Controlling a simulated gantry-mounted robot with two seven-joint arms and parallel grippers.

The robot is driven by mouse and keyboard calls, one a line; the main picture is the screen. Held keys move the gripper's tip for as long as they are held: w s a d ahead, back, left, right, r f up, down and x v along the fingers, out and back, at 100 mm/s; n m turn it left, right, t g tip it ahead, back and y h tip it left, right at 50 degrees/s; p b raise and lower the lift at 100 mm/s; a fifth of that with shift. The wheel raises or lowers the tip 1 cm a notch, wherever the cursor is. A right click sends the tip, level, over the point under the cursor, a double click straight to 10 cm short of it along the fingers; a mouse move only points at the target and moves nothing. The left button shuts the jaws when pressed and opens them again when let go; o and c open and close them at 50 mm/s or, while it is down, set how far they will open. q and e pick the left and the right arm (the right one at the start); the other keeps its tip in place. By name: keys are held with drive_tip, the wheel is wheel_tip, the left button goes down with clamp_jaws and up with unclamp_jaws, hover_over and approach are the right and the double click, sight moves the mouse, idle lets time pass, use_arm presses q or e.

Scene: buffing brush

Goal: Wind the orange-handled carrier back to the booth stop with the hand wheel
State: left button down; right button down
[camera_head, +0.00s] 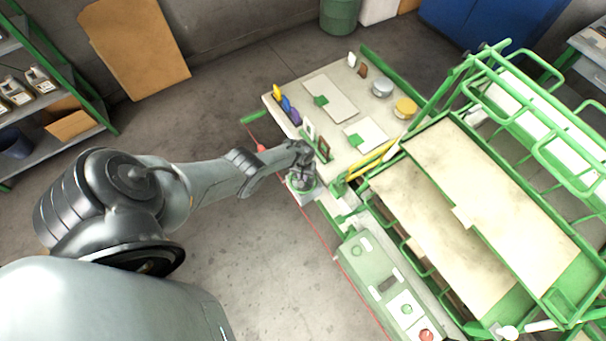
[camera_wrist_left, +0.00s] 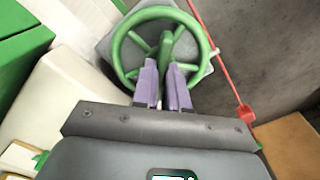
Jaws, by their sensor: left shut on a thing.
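The green hand wheel (camera_wrist_left: 119,50) fills the upper middle of the left wrist view, with a rounded green grip (camera_wrist_left: 179,42) standing up from it. My left gripper (camera_wrist_left: 166,72) has its two purple fingers closed on this grip. I cannot make out an orange-handled carrier in either view. My right gripper is not in view.
A red cord (camera_head: 318,232) with a red piece (camera_head: 261,148) runs along the bench's near side. A pale bench (camera_head: 345,95) holds coloured cards and cans. A green control box (camera_head: 365,270) and a green-framed rack (camera_head: 530,220) stand to the right. Open floor lies in front.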

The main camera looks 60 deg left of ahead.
use_arm(q)
drive_tip(key=shift+n, duration=0.6)
drive_tip(key=c, duration=1.2)
unclamp_jaws()
drive_tip(key=shift+o, duration=0.2)
drive_tip(key=shift+r, duration=0.1)
wheel_tip(320, 180, up, 8)
drive_tip(key=p, duration=0.7)
drive_tip(key=shift+r+p, duration=0.25)
drive_tip(key=shift+p, duration=0.05)
drive_tip(key=shift+r+p, duration=0.55)
drive_tip(key=shift+r, duration=0.5)
